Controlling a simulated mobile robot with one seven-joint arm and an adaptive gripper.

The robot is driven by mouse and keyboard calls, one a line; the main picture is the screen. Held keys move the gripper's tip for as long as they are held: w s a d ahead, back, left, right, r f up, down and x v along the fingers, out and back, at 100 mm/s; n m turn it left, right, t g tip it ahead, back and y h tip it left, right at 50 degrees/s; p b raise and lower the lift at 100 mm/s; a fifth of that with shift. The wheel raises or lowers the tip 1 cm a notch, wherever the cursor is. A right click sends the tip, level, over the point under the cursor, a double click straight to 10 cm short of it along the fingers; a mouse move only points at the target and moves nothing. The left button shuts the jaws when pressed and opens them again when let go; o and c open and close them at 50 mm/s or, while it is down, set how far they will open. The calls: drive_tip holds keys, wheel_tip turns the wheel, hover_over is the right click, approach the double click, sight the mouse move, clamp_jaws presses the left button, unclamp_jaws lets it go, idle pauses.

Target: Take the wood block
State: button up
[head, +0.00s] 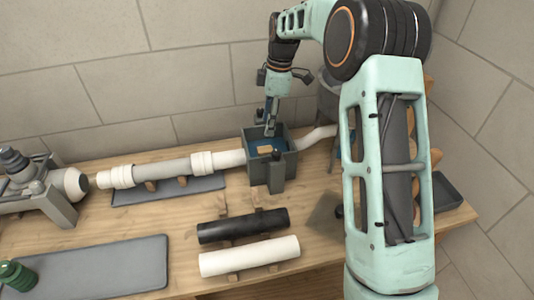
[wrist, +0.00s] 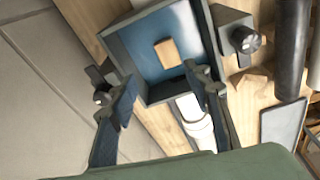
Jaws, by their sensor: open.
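The wood block (head: 264,150) is a small tan piece inside a grey open-topped box (head: 286,166) with a blue interior. In the wrist view the block (wrist: 167,53) lies on the blue floor of the box (wrist: 124,57), nearer its upper middle. My gripper (head: 270,130) reaches down over the back of the box in the head view. In the wrist view my gripper (wrist: 162,82) is open, its two fingers wide apart and empty. The block shows beyond the fingertips, not between them. The exact height above the block is unclear.
A white pipe (head: 178,168) runs to the left side of the box, and another white pipe piece (head: 316,137) leaves its right. A black pipe (head: 243,226) and a white pipe (head: 249,256) lie in front. A grey mat (head: 95,270) covers the table's front left.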

sight(265, 149)
drive_tip(key=shift+s+f+n, duration=0.15)
drive_tip(key=shift+f+n, duration=0.6)
drive_tip(key=shift+n, duration=0.05)
drive_tip(key=shift+g, duration=0.3)
drive_tip(key=f, duration=0.4)
drive_tip(key=shift+s+a+f, duration=0.1)
drive_tip(key=shift+a+f, duration=0.15)
drive_tip(key=shift+f, duration=0.1)
drive_tip(key=shift+s+a+f, duration=0.15)
drive_tip(key=shift+f, duration=0.8)
drive_tip(key=shift+s+a+f, duration=0.1)
drive_tip(key=shift+f, duration=0.85)
drive_tip(key=shift+s+a+f, duration=0.15)
drive_tip(key=shift+f, duration=0.8)
clamp_jaws()
drive_tip(key=shift+r, duration=0.1)
